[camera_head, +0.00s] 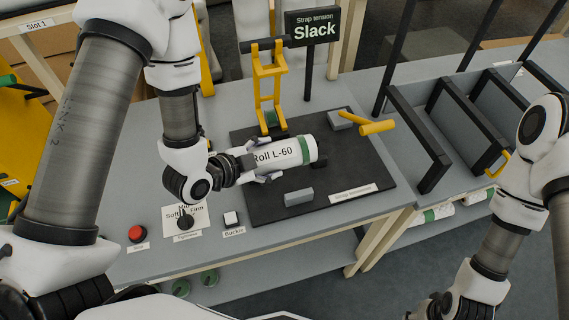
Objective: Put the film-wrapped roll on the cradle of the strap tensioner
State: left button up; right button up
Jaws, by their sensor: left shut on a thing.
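The white roll (285,152), labelled "Roll L-60" with a green band near its right end, lies level over the strap tensioner's black base plate (240,205). My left gripper (262,163) is shut on the roll's left end from the left. Grey blocks of the cradle show in front of the roll (298,197) and behind it (340,120). I cannot tell whether the roll touches the cradle, as it hides the middle of the plate. My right gripper (428,307) is at the bottom edge, partly cut off, away from the tensioner.
A yellow frame (268,85) and a yellow-handled lever (376,127) stand on the tensioner. A sign (313,27) reads "Strap tension Slack". A red button (137,233), a dial (185,222) and a buckle switch (231,219) line the front. A black-framed rack (465,110) stands at right.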

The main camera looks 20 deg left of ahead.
pick_arm(q)
jog(key=shift+w+f+b, duration=0.45)
jog(key=shift+b, duration=0.4)
jog(key=shift+w+r+p, duration=0.55)
jog(key=shift+r+p, duration=0.05)
jog(key=shift+r, duration=0.05)
jog(key=w, duration=0.1)
jog(key=w+d+p, duration=0.1)
jog(key=w, duration=0.1)
jog(key=shift+w+d+f, duration=0.25)
jog(key=shift+w+d, duration=0.1)
jog(key=shift+w, duration=0.05)
notch_tip(320, 180, down, 4)
jog(key=shift+w+r+p, duration=0.1)
jog(key=shift+r+p, duration=0.1)
jog(key=shift+p, duration=0.45)
jog(key=shift+w+a+f, duration=0.1)
jog(key=shift+f, duration=0.05)
pick_arm(e)
jog(key=shift+a, duration=0.1)
pick_arm(q)
jog(key=o, duration=1.4)
pick_arm(e)
jog(key=shift+r, duration=0.1)
